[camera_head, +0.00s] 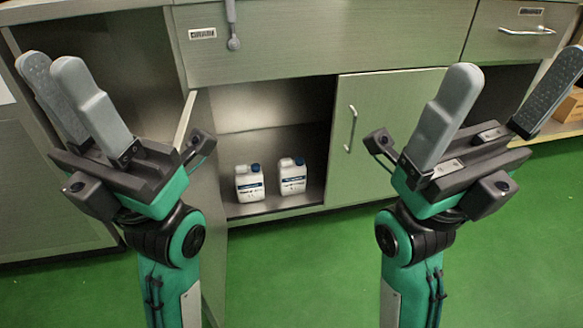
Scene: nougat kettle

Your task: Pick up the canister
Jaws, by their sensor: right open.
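Two white canisters with blue caps and dark labels stand upright side by side on the floor of an open lower cabinet. One is the left canister (249,184), the other the right canister (292,176); a small gap separates them.
The cabinet door (384,135) with a vertical handle covers the right part of the opening. An open door (207,200) stands at the left of the opening. Drawers (320,42) are above. A cardboard box (570,106) sits at the far right. The green floor (310,270) in front is clear.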

